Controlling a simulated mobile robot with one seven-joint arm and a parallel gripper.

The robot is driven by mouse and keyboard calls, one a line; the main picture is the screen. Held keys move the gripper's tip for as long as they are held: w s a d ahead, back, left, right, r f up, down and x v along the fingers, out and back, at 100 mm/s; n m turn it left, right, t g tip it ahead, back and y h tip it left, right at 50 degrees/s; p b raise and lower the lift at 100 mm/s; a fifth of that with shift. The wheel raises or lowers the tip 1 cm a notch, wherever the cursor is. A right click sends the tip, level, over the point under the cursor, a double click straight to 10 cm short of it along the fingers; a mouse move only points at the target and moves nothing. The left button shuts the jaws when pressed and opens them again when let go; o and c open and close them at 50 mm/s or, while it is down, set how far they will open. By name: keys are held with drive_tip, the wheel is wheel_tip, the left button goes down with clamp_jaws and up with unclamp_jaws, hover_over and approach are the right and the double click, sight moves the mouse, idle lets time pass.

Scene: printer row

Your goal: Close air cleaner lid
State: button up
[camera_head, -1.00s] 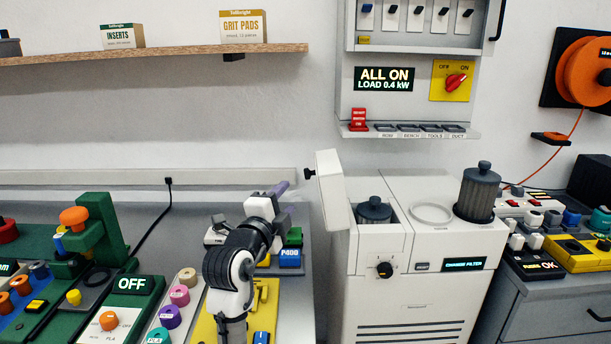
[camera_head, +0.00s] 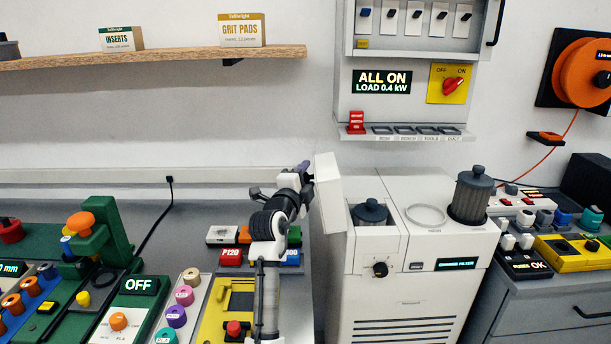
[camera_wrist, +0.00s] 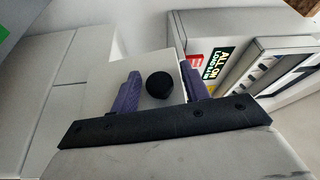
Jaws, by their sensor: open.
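The air cleaner (camera_head: 405,285) is a white cabinet right of my arm. Its white lid (camera_head: 329,195) stands open, upright along the left edge of the left bay. A dark filter (camera_head: 370,212) sits in that bay. My gripper (camera_head: 306,167) is at the lid's outer left side. In the wrist view, my gripper (camera_wrist: 158,72) has its purple fingers apart, with the lid's black knob (camera_wrist: 159,85) between them. The lid face (camera_wrist: 108,72) is behind the knob. I cannot tell whether the fingers touch it. The knob is hidden in the head view.
A second dark filter (camera_head: 472,195) stands upright on the cleaner's right part, beside a pale ring (camera_head: 426,215). A wall panel (camera_head: 405,100) hangs above. The left bench (camera_head: 170,225) holds several coloured blocks and a green machine. A wooden shelf (camera_head: 190,55) is higher up.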

clamp_jaws()
idle(0.3)
